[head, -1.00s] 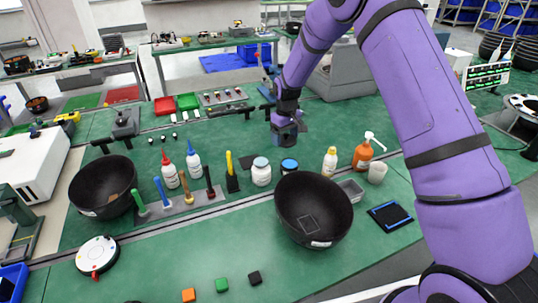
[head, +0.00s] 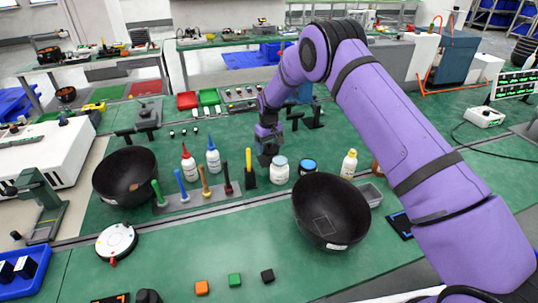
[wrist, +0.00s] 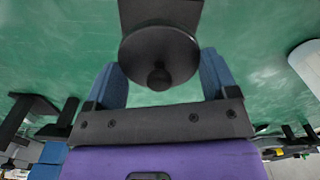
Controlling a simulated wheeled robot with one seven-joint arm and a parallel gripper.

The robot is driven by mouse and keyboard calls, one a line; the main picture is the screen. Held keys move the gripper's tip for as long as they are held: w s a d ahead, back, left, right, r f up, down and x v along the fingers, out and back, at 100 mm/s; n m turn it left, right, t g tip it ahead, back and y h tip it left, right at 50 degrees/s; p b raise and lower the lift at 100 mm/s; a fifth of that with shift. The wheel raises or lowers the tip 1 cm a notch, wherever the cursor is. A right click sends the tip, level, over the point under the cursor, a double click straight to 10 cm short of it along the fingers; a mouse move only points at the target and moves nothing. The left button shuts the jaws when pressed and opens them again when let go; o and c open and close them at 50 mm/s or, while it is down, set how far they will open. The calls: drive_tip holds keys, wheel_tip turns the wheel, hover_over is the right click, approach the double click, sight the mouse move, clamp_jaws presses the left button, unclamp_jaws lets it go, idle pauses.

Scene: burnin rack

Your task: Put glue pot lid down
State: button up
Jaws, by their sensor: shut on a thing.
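The lid (wrist: 160,50) is a dark round disc with a small knob, seen in the wrist view between the two blue fingers of my gripper (wrist: 164,82). My gripper is shut on it. In the head view my gripper (head: 267,150) points down low over the green bench, just behind and left of a white jar (head: 279,172). The lid cannot be made out there. A dark flat piece (wrist: 160,12) shows past the lid in the wrist view; whether the lid touches it is unclear. A blue-topped jar (head: 307,167) stands right of the white jar.
A yellow-topped black tool stand (head: 249,172), a white bottle (head: 213,158) and a red-tipped bottle (head: 189,165) stand left of my gripper. A large black bowl (head: 330,212) stands in front right.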

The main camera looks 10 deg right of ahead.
sight(269, 148)
drive_tip(key=shift+f, duration=2.25)
drive_tip(key=shift+f, duration=0.1)
drive_tip(key=o, duration=0.8)
wheel_tip(269, 148, up, 12)
drive_tip(key=shift+r, duration=0.15)
drive_tip(key=shift+r, duration=0.1)
